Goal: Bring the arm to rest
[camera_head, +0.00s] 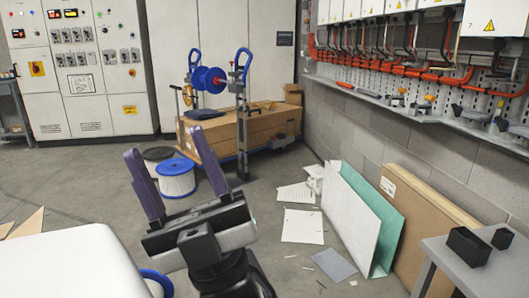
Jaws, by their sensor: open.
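My gripper (178,178) is in the lower middle of the head view, at the end of my arm. Its two purple fingers point up and away and stand wide apart. Nothing is held between them. Behind the fingers, on the floor, stands a white cable spool (176,182); the gripper overlaps it in the picture, and I cannot tell the distance. The lower part of my arm runs out of the bottom edge.
Panels (352,222) lean on the right wall, with papers (302,227) on the floor beside them. A grey table (450,262) stands front right. A white surface (70,265) fills the lower left.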

